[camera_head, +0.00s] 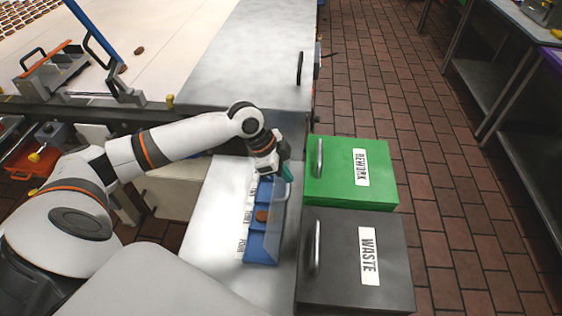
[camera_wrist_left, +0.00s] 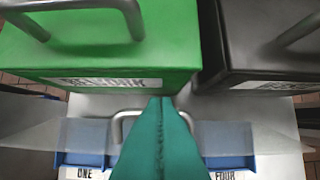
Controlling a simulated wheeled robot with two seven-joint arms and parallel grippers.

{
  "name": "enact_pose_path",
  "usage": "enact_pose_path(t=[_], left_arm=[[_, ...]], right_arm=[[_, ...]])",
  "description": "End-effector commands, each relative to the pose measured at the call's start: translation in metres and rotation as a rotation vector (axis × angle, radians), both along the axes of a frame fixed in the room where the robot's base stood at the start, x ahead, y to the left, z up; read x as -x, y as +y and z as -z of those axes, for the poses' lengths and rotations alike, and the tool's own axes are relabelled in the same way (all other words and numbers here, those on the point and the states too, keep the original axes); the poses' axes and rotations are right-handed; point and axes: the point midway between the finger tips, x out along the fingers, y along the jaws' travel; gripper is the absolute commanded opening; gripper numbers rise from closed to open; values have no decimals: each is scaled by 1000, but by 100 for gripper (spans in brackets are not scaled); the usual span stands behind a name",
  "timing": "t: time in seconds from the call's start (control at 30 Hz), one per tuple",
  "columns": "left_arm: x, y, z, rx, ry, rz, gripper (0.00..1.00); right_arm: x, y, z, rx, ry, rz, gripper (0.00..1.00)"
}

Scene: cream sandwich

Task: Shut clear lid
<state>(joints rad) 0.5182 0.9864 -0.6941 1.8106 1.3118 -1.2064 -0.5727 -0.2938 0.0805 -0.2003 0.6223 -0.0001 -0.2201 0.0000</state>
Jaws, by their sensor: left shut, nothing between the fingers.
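The blue tray (camera_head: 262,250) has several compartments and lies on the metal counter. A brown round biscuit (camera_head: 262,216) sits in one compartment. The clear lid (camera_head: 279,220) stands open and tilted along the tray's right side. In the left wrist view the lid (camera_wrist_left: 270,138) is a see-through panel with a metal handle (camera_wrist_left: 118,128) partly behind the fingers. My left gripper (camera_head: 287,172) is shut and empty at the lid's far end in the head view. Its teal fingertips (camera_wrist_left: 168,104) overlap the handle in the wrist view; whether they touch it is unclear. My right gripper is not in view.
The green REWORK bin (camera_head: 380,180) and dark WASTE bin (camera_head: 340,255), both with shut lids and bar handles, stand close to the tray's right. A large metal cover (camera_head: 250,55) lies beyond. Bare counter (camera_head: 215,225) lies left of the tray.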

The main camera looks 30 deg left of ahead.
Motion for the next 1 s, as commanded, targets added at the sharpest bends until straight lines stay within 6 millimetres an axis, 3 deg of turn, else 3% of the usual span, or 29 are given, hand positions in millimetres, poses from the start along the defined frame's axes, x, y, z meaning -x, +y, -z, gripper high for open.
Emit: enact_pose_path(t=[0.3, 1.0], left_arm=[[-7, -16, 34, 0, 1, 0, 0], [-9, -20, 37, 46, -20, 1, 0]], right_arm=[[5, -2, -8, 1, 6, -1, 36], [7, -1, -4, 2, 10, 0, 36]])
